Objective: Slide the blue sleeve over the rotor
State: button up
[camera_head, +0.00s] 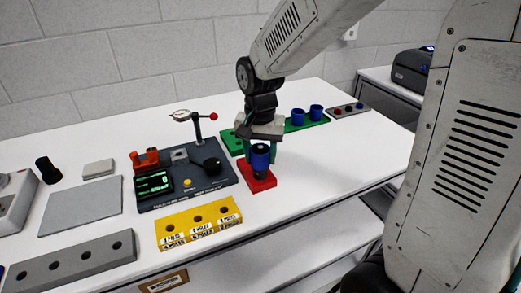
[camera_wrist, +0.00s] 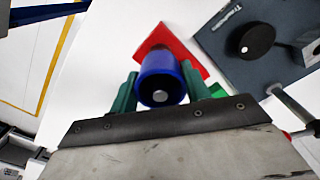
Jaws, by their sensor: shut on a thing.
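The blue sleeve (camera_head: 261,158) is upright between the green fingers of my gripper (camera_head: 261,154), which is shut on it. In the wrist view the sleeve (camera_wrist: 158,65) sits between both fingertips (camera_wrist: 158,88). A dark core with a silver round end (camera_wrist: 160,97), apparently the rotor, shows inside the sleeve's opening. In the head view a dark part (camera_head: 261,174) shows just under the sleeve, above the red block (camera_head: 257,186). The red block also shows in the wrist view (camera_wrist: 184,46). How far down the sleeve sits around the rotor cannot be told.
A dark test plate (camera_head: 200,198) with a black knob (camera_head: 212,166) and a dial gauge (camera_head: 181,116) stands close left. A yellow holed block (camera_head: 199,222) lies in front. A green rack (camera_head: 307,123) with two blue cups is behind right. The table right of the red block is clear.

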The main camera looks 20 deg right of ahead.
jog(key=shift+f, duration=0.25)
jog(key=o, duration=1.3)
jog(key=shift+o, duration=0.2)
notch_tip(320, 180, up, 14)
jog(key=shift+r, duration=0.2)
dwell(0.9)
dwell(0.4)
